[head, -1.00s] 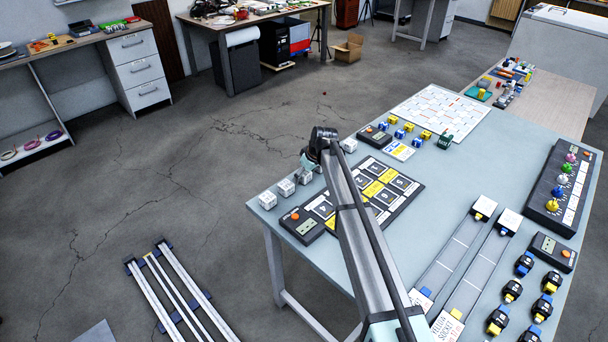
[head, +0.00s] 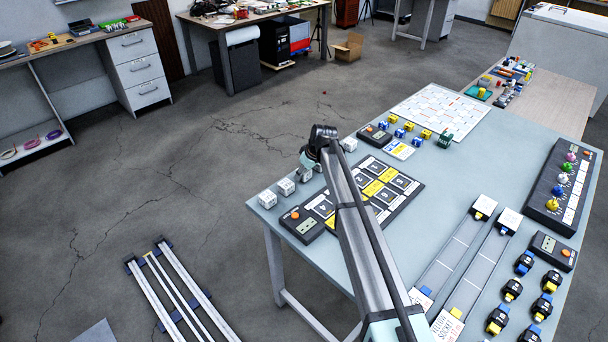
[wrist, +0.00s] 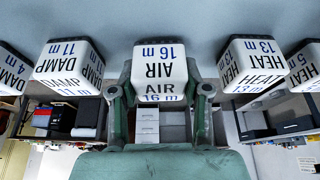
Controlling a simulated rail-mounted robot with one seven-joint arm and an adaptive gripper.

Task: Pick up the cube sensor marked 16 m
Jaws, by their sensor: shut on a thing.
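The cube sensor marked 16 m (wrist: 159,66) is white with a black AIR label and blue 16 m lettering. In the wrist view it sits between the two green-grey fingers of my gripper (wrist: 159,100), which is shut on it. In the head view my gripper (head: 308,163) is over the row of white cubes at the table's left edge. The held cube is partly hidden there by the gripper. I cannot tell whether it is clear of the tabletop.
In the wrist view a DAMP 11 m cube (wrist: 70,65) stands to the left and a HEAT 13 m cube (wrist: 251,62) to the right, with small gaps. A numbered black board (head: 375,190) lies beside the row. An orange-button box (head: 301,225) is near the front cubes.

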